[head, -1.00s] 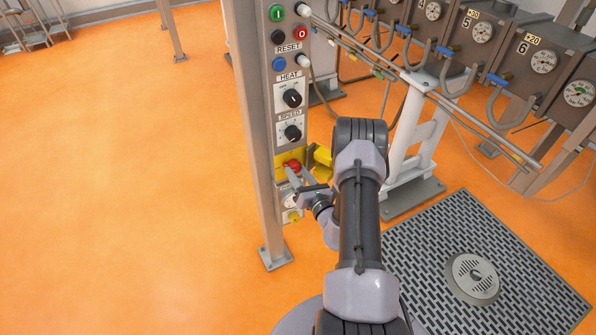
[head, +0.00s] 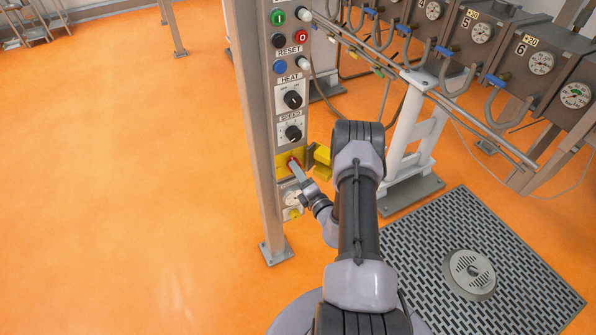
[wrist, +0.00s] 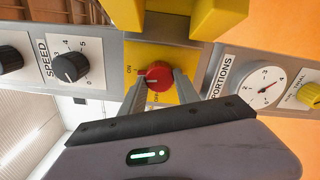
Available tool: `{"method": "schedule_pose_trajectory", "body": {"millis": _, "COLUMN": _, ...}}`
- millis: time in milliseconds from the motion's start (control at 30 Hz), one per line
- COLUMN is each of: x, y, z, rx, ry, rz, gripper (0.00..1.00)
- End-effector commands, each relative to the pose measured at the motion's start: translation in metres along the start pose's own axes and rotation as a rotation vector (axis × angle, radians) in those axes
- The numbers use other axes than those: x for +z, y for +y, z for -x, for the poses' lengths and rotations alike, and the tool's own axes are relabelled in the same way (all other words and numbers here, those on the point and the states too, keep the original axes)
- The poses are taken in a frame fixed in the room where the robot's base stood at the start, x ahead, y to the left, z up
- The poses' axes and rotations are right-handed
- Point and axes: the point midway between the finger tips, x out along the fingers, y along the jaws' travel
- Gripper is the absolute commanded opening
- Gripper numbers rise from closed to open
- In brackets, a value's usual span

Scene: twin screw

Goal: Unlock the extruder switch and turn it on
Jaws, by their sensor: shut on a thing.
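The extruder switch is a red round knob (head: 293,163) on a yellow plate (head: 281,168) low on the grey control column. In the wrist view, the red knob (wrist: 158,75) sits between my two fingers, with ON lettering on its left side. My gripper (head: 297,168) is shut on this knob; its fingers (wrist: 160,88) lie on either side of it. A yellow cover (head: 322,156) stands out to the right of the plate, clear of the knob's front. The wrist view also shows this yellow cover (wrist: 170,16). The knob's exact pointer direction is too small to tell.
The SPEED dial (head: 293,133) and HEAT dial (head: 293,99) sit above the switch, with buttons higher up. A white PROPORTIONS dial (wrist: 262,82) lies beside the plate in the wrist view. Pipes and gauges (head: 541,63) stand at right; the orange floor (head: 130,180) at left is clear.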

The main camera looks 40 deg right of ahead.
Motion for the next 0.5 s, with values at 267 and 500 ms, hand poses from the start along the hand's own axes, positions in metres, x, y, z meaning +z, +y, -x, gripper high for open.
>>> {"method": "schedule_pose_trajectory", "body": {"millis": 267, "x": -0.001, "y": -0.0005, "z": 0.0008, "rx": -0.003, "ry": 0.002, "rz": -0.122, "gripper": 0.0}}
{"method": "schedule_pose_trajectory", "body": {"millis": 500, "x": -0.0012, "y": -0.0007, "z": 0.0008, "rx": -0.003, "ry": 0.002, "rz": -0.166, "gripper": 0.0}}
